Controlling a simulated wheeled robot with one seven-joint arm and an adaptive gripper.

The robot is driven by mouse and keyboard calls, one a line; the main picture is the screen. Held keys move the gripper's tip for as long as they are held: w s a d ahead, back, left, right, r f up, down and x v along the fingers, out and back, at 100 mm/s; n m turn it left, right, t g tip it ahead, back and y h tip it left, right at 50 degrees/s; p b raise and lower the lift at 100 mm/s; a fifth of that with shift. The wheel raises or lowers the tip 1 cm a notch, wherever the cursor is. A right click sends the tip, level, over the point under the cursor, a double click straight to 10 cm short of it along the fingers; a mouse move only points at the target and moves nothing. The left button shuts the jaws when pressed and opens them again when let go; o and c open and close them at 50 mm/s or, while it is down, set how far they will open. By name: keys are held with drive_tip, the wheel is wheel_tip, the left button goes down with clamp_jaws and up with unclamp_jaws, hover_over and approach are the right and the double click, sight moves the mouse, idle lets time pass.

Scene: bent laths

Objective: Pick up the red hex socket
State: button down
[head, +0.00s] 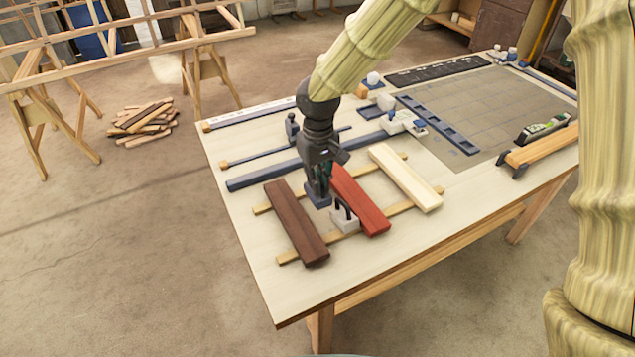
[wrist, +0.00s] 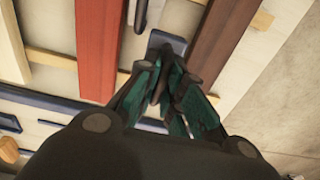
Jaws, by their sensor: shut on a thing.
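My gripper (head: 320,188) points down between a dark brown lath and a red lath on the table. In the wrist view its green-padded fingers (wrist: 166,88) are drawn together on something too hidden to make out. A dark blue block (head: 318,200) is right at the fingertips in the head view. It also shows just beyond them in the wrist view (wrist: 168,42); I cannot tell whether they touch it. I cannot make out a red hex socket in either view.
The brown lath (head: 295,222) and red lath (head: 359,200) flank my gripper closely. A pale lath (head: 405,178) lies farther right. All rest across thin battens. Blue bars (head: 270,177) lie behind.

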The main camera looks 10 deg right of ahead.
drive_tip(key=shift+w, duration=0.8)
drive_tip(key=shift+f+p, duration=0.7)
drive_tip(key=shift+f, duration=1.05)
drive_tip(key=shift+f, duration=0.6)
drive_tip(key=c, duration=1.5)
unclamp_jaws()
drive_tip(key=shift+s, duration=0.1)
drive_tip(key=shift+c, duration=0.2)
